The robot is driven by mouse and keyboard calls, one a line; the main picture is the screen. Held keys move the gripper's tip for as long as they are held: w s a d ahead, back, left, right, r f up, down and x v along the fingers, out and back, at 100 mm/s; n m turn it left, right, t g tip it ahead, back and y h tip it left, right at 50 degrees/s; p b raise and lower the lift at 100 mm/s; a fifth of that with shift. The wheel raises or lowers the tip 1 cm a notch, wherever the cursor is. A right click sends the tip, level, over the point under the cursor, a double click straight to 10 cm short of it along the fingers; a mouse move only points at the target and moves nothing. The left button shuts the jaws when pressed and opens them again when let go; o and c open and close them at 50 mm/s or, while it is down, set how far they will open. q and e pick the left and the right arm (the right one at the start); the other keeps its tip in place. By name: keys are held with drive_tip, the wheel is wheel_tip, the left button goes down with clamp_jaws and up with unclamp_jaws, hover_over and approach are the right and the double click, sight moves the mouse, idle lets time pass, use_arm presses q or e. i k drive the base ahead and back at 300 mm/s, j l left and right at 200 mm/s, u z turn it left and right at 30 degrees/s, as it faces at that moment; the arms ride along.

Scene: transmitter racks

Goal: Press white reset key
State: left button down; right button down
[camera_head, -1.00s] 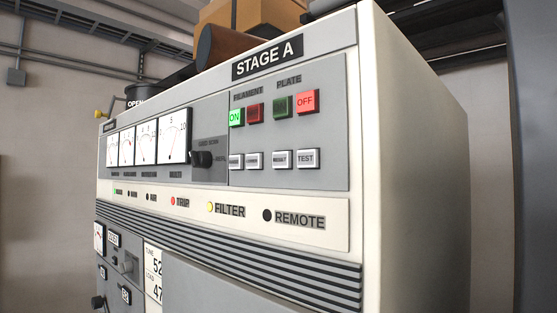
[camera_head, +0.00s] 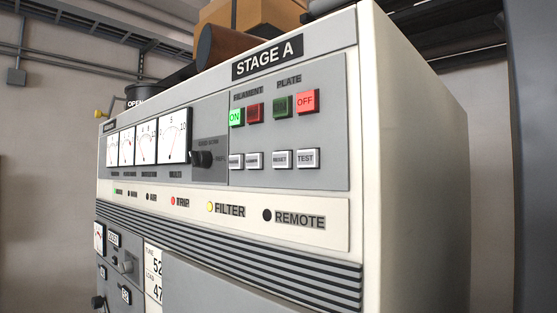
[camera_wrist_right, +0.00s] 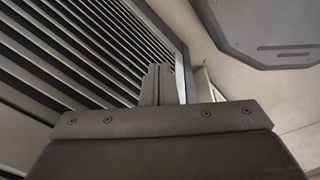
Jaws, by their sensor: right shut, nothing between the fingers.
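The white RESET key (camera_head: 281,159) is in the lower row of white keys on the STAGE A panel (camera_head: 290,130), between another white key (camera_head: 254,160) and the TEST key (camera_head: 307,158). No gripper shows in the head view, and nothing covers the key there. In the right wrist view my right gripper (camera_wrist_right: 158,82) is shut and empty. Its fingers point up the picture beside dark louvre slats (camera_wrist_right: 75,45). The RESET key does not show in the wrist view. My left gripper is in neither view.
Above the white keys are a lit green ON key (camera_head: 236,117), a dark red key (camera_head: 255,113), a dark green key (camera_head: 282,106) and a red OFF key (camera_head: 306,101). A black rotary knob (camera_head: 203,158) sits left of them. Below are a red TRIP lamp (camera_head: 173,201) and a yellow FILTER lamp (camera_head: 210,207).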

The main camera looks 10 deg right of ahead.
sight(281, 159)
drive_tip(key=j+z, duration=0.25)
drive_tip(key=j, duration=0.55)
drive_tip(key=j+z, duration=0.25)
drive_tip(key=j, duration=0.55)
drive_tip(key=k+j+z, duration=0.25)
drive_tip(key=j, duration=0.55)
drive_tip(key=i, duration=0.1)
